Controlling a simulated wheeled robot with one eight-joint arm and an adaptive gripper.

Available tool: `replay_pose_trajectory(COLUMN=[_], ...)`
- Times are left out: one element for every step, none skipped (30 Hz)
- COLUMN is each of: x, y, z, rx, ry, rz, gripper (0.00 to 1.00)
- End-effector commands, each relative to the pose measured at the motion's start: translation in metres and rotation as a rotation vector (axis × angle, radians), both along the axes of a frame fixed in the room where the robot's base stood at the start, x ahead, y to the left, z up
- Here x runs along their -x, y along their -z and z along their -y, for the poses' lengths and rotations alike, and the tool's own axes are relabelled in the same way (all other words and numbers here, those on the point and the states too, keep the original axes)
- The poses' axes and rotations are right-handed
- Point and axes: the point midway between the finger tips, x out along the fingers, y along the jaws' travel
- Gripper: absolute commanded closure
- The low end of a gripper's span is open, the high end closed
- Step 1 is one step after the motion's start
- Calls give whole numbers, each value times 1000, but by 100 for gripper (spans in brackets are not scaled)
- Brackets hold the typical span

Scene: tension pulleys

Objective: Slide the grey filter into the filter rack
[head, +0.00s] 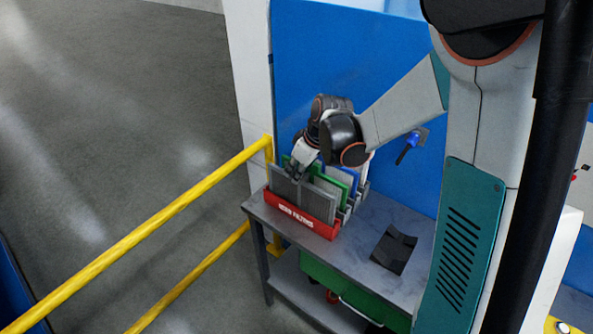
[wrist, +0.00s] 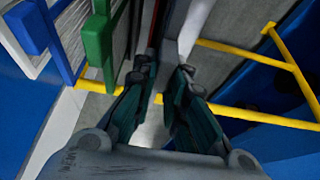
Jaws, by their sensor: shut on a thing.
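The grey filter (head: 302,196) stands upright in the head view, behind the front wall of a red holder marked "NEW FILTERS" (head: 300,216). My gripper (head: 293,173) is at its top edge, toward the left end, and is shut on it. In the wrist view my gripper's fingers (wrist: 164,76) are close together, and the part held between them is hard to make out. A green filter and a blue filter (head: 345,170) stand behind the grey one. The green handle (wrist: 97,42) and blue handle (wrist: 42,26) show left of my fingers. The filters' lower edges are hidden.
The holder stands at the left end of a grey table (head: 367,212). A dark bent piece (head: 394,249) lies on its right part. A yellow railing (head: 150,232) runs close to the left. A blue panel (head: 315,60) stands behind the table.

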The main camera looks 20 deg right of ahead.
Motion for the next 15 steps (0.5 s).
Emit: replay_pose_trajectory(x=[0, 0, 0, 0, 0, 0, 0, 0, 0, 0, 0, 0, 0, 0, 0], y=[3, 4, 5, 6, 7, 8, 9, 10, 11, 12, 13, 14, 14, 13, 13], z=[0, 0, 0, 0, 0, 0, 0, 0, 0, 0, 0, 0, 0, 0, 0], rx=[0, 0, 0, 0, 0, 0, 0, 0, 0, 0, 0, 0, 0, 0, 0], ry=[0, 0, 0, 0, 0, 0, 0, 0, 0, 0, 0, 0, 0, 0, 0], rz=[0, 0, 0, 0, 0, 0, 0, 0, 0, 0, 0, 0, 0, 0, 0], gripper=[100, 100, 100, 100, 100, 100, 100, 100, 100, 100, 100, 100, 85, 79, 70])
